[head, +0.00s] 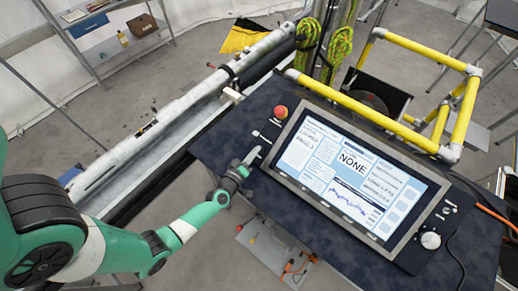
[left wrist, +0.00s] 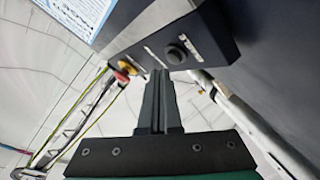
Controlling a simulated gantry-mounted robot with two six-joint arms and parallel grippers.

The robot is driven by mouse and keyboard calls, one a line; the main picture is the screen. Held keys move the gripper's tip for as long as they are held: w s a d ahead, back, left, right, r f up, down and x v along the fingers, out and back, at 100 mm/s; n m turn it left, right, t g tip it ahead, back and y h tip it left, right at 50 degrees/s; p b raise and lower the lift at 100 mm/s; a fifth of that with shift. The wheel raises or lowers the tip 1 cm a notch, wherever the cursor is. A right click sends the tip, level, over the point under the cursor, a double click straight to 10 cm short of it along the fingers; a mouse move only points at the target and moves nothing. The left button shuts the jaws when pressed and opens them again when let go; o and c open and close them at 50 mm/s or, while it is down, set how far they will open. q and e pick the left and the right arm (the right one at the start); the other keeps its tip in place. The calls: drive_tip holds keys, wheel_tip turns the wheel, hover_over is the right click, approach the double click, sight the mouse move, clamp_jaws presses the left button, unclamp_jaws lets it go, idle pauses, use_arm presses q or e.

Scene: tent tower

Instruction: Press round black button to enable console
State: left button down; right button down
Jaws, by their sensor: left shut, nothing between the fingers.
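The console (head: 228,160) is a dark panel with a large lit screen (head: 349,169) reading "NONE". The round black button (left wrist: 175,54) shows in the left wrist view on the console's dark face, between small white labels. In the head view I cannot make it out clearly near my gripper. My left gripper (head: 251,157) is shut and empty, its tip over the console's left part, below the red knob. In the left wrist view its closed fingers (left wrist: 159,73) point up the picture, with the tips just below and left of the button. I cannot tell whether they touch it.
A red knob (head: 281,112) on a yellow base stands beside the screen. A white knob (head: 430,240) is at the console's right. Yellow railing (head: 365,111) runs behind it. A long white tube (head: 175,115) lies on a rail to the left.

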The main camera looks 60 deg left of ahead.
idle(0.6)
use_arm(q)
drive_tip(key=shift+w+a+f+b, duration=0.1)
drive_tip(key=shift+w+f+b, duration=0.1)
drive_tip(key=shift+f+b, duration=0.15)
drive_tip(key=shift+w+a+f, duration=0.1)
drive_tip(key=shift+w+f, duration=0.05)
drive_tip(key=shift+f, duration=0.15)
idle(0.5)
idle(0.3)
drive_tip(key=shift+s+d+r+p, duration=0.25)
drive_tip(key=shift+s+r+p, duration=0.2)
drive_tip(key=shift+r, duration=0.25)
drive_tip(key=s+r+p, duration=0.1)
drive_tip(key=r+p, duration=0.1)
drive_tip(key=s+d+r+p, duration=0.1)
drive_tip(key=r+p, duration=0.1)
drive_tip(key=shift+s+d, duration=0.1)
drive_tip(key=shift+s, duration=0.1)
